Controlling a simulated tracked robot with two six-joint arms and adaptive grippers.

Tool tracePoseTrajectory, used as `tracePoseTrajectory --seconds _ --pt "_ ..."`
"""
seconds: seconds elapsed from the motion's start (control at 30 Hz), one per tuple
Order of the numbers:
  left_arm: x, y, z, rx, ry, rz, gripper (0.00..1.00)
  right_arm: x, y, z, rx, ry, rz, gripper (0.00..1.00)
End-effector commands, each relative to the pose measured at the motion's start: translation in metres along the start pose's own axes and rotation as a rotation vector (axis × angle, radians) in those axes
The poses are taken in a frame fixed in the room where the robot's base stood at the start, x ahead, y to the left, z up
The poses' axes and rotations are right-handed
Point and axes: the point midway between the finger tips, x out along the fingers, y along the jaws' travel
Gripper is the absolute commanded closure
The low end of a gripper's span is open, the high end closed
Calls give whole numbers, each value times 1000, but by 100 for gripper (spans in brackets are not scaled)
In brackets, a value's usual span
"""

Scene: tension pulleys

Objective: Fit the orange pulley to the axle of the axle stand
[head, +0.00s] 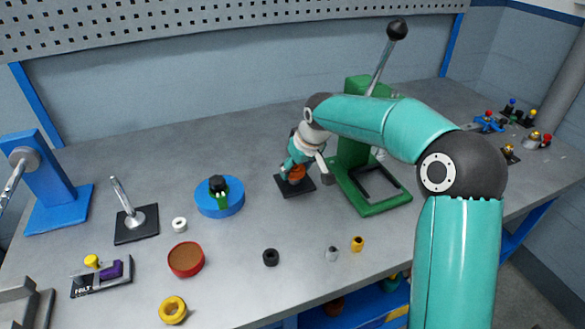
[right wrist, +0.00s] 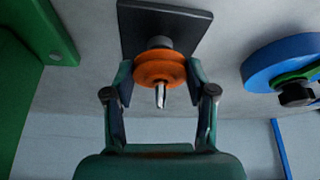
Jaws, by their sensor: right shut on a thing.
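The orange pulley (right wrist: 158,66) is between the fingertips of my right gripper (right wrist: 160,74), which is shut on its rim. A silver axle tip (right wrist: 160,96) sticks out through the pulley's middle toward the wrist camera. Behind the pulley is the axle stand's dark collar and its black base plate (right wrist: 135,25). The pulley looks close to the collar; I cannot tell whether they touch. In the head view, the orange pulley (head: 296,176) shows low over the black base plate (head: 303,189), partly hidden by my right gripper. My left gripper is not in view.
A green press (head: 385,208) stands just right of the stand. A blue disc (head: 232,207) lies to its left. A black collar (head: 270,257), small grey and yellow parts, and a red bowl (head: 186,260) are nearer the front. The bench is clear between them.

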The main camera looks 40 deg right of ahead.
Motion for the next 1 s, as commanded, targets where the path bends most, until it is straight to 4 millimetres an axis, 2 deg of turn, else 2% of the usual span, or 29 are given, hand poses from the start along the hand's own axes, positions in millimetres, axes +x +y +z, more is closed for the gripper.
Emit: tracePoseTrajectory --seconds 1.0 --pt "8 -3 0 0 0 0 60 10 0 4 0 0 0 81"
